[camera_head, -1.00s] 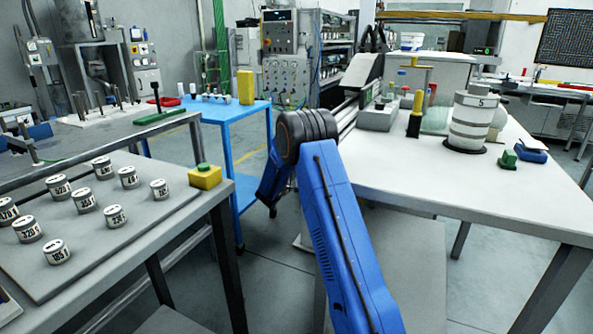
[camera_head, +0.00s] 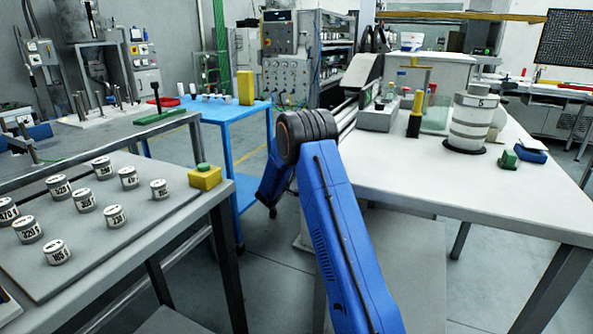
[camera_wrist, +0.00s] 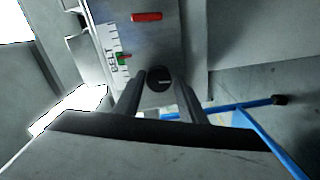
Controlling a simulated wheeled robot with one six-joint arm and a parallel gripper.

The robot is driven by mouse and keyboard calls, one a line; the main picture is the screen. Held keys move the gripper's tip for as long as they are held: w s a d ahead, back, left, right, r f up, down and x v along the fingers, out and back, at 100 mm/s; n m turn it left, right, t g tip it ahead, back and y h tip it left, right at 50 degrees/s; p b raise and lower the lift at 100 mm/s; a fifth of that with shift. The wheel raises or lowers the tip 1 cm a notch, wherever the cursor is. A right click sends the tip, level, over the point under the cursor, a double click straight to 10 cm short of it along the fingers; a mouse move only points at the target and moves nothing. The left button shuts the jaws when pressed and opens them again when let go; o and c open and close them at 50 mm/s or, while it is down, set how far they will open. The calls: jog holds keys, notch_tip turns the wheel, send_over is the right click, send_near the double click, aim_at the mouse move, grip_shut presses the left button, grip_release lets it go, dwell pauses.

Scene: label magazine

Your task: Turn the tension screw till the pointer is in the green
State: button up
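In the wrist view, the dark round tension screw (camera_wrist: 159,78) sits on a grey metal plate (camera_wrist: 172,42). My gripper (camera_wrist: 160,84) has one finger on each side of the screw, with no clear gap between fingers and screw. Left of it is a white scale (camera_wrist: 113,56) lettered BELT with tick marks. A small green patch (camera_wrist: 125,60) lies on the scale's lower part, with a small red mark close by it. Whether that mark is the pointer, and exactly where it stands against the green, is too small to tell. In the head view my gripper is hidden behind my blue arm.
A red bar (camera_wrist: 146,17) is on the plate above the screw. In the head view a white table (camera_head: 470,190) stands right, with a stacked cylinder (camera_head: 470,124) on it. A grey table (camera_head: 130,235) with several labelled cans is left; a blue table (camera_head: 220,112) stands behind.

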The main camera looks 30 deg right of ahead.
jog(key=shift+o, duration=0.8)
jog(key=v, duration=1.7)
jog(key=shift+a, duration=0.2)
jog(key=shift+s, duration=0.1)
jog(key=shift+r, duration=0.1)
